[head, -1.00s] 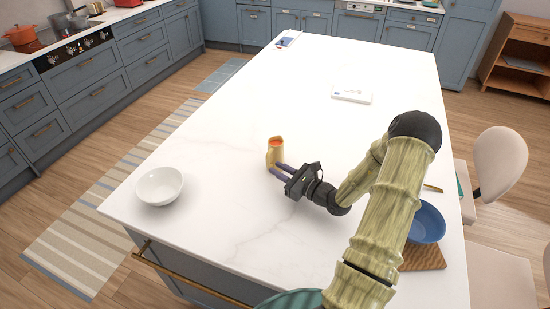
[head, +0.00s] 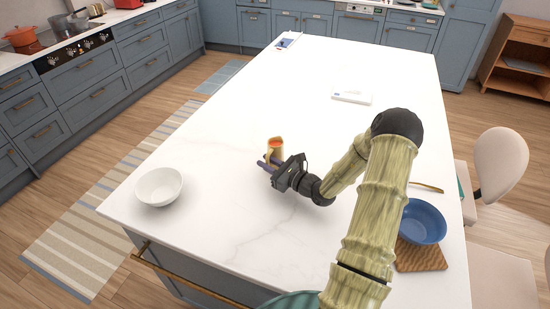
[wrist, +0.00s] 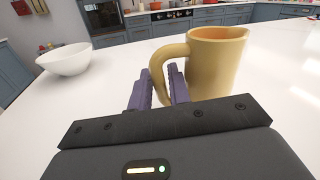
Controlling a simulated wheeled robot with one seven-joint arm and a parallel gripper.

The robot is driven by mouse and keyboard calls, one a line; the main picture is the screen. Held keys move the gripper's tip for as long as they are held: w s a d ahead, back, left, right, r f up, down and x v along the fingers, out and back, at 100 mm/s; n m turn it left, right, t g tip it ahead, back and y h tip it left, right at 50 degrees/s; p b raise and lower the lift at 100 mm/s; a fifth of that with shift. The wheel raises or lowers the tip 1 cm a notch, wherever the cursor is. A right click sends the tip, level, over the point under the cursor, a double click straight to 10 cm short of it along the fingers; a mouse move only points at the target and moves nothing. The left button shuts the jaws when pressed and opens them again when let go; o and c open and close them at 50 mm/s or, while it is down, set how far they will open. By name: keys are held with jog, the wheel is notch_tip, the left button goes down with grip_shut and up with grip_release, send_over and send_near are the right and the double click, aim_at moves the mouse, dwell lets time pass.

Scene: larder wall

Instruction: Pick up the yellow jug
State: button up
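The yellow jug (head: 276,146) stands upright on the white island top, with an orange-red inside. In the wrist view the jug (wrist: 218,65) is close ahead, right of centre, with its handle towards the left. My gripper (head: 266,159) is low over the counter on the near side of the jug. In the wrist view my gripper (wrist: 160,75) has its two purple fingers apart, so it looks open. The outer curve of the handle shows at the gap between the fingertips.
A white bowl (head: 159,186) stands to the left on the island (head: 215,215). A blue bowl (head: 422,222) on a wooden board (head: 420,260) is at the right, beyond my arm. A white flat object (head: 352,98) lies further back. The counter around the jug is clear.

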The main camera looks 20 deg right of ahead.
grip_shut()
jog(key=shift+r, duration=0.25)
dwell(0.4)
jog(key=shift+r+b, duration=0.5)
jog(key=shift+r, duration=4.25)
